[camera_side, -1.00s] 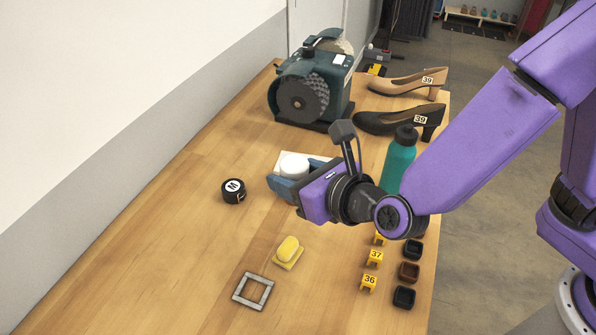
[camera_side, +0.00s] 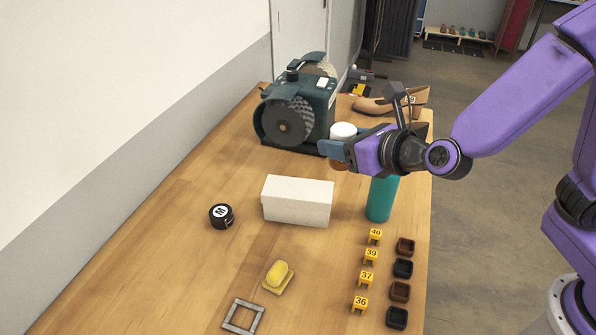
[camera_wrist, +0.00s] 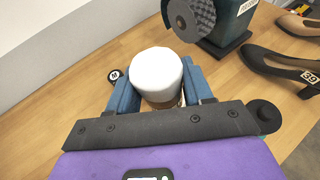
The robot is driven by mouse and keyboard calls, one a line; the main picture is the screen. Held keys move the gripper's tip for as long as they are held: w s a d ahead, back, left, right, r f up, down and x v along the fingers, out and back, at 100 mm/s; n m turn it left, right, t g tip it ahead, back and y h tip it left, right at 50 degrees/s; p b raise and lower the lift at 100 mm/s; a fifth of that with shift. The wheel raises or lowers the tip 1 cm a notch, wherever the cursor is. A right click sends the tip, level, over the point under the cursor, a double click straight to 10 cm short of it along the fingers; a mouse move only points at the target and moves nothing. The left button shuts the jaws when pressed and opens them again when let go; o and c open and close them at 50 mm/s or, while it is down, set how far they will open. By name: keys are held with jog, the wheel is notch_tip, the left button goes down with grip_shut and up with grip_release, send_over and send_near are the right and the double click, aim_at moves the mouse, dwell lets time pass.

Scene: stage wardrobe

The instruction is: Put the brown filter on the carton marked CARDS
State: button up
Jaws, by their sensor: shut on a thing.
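My gripper (camera_side: 338,150) is shut on a round thing with a white top and a brown lower part, which I take for the brown filter (camera_side: 343,131). In the wrist view the filter (camera_wrist: 157,72) sits upright between the two blue fingers, its white top hiding most of the brown. In the side view it is held in the air, above and to the right of a white carton (camera_side: 297,202), apart from it. The carton lies on the wooden table with a bare top. No CARDS marking can be read on its visible faces.
A grinder (camera_side: 297,110) stands behind; a teal bottle (camera_side: 381,200) stands right of the carton. A tape measure (camera_side: 221,215), yellow sponge (camera_side: 279,276), grey frame (camera_side: 243,316), number tags (camera_side: 367,279) and small trays (camera_side: 402,268) lie nearer. Shoes (camera_side: 388,104) are at the back right.

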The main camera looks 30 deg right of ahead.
jog(key=w+a+f, duration=0.1)
jog(key=w+f, duration=0.1)
jog(key=w+a+f, duration=0.1)
jog(key=w+f, duration=0.1)
jog(key=w+a+f, duration=0.1)
jog(key=w+f, duration=0.1)
jog(key=w, duration=0.1)
jog(key=shift+a+f, duration=0.2)
jog(key=shift+a, duration=0.2)
jog(key=shift+w+a+f, duration=0.4)
jog(key=shift+w+f, duration=0.3)
jog(key=shift+f, duration=1.6)
jog(key=shift+f, duration=0.15)
jog(key=o, duration=1.1)
jog(key=shift+s, duration=0.1)
jog(key=shift+c, duration=0.2)
